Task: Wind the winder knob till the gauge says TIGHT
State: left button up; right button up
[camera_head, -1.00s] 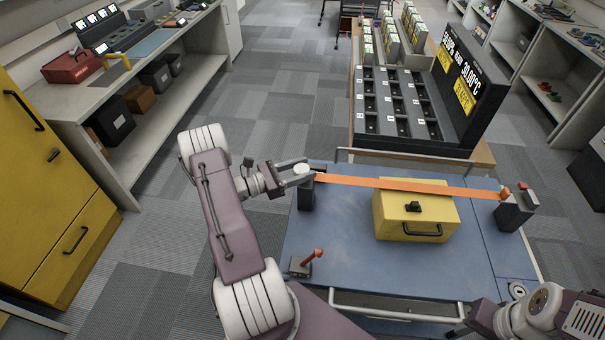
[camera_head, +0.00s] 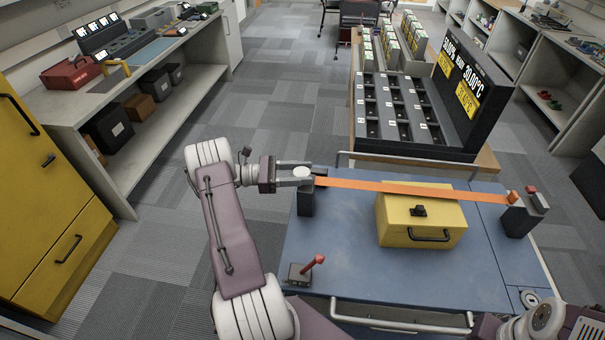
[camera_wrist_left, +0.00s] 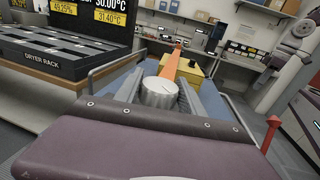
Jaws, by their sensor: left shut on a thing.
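The winder knob (camera_wrist_left: 158,92), a ribbed light-grey cylinder with a line on its top, sits between my left gripper's fingers in the left wrist view. In the head view the knob (camera_head: 302,170) tops a dark post at the table's left. My left gripper (camera_head: 297,176) is shut on it from the left side. An orange strap (camera_head: 410,188) runs from the post over a yellow case (camera_head: 420,222) to a dark block (camera_head: 522,215) at the right. No readable gauge shows. My right arm shows at bottom right; its gripper is out of view.
The blue table (camera_head: 340,250) has a red-tipped lever (camera_head: 312,268) at front left and a small round disc (camera_head: 530,297) at front right. A metal rail edges the front. A dark rack (camera_head: 400,110) stands behind. Carpet floor lies open at left.

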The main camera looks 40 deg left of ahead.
pick_arm(q)
jog(key=shift+r, duration=0.1)
jog(key=o, duration=1.4)
jog(key=shift+c, duration=0.2)
jog(key=b+v, duration=0.1)
jog(key=v, duration=0.8)
jog(key=shift+b, duration=0.4)
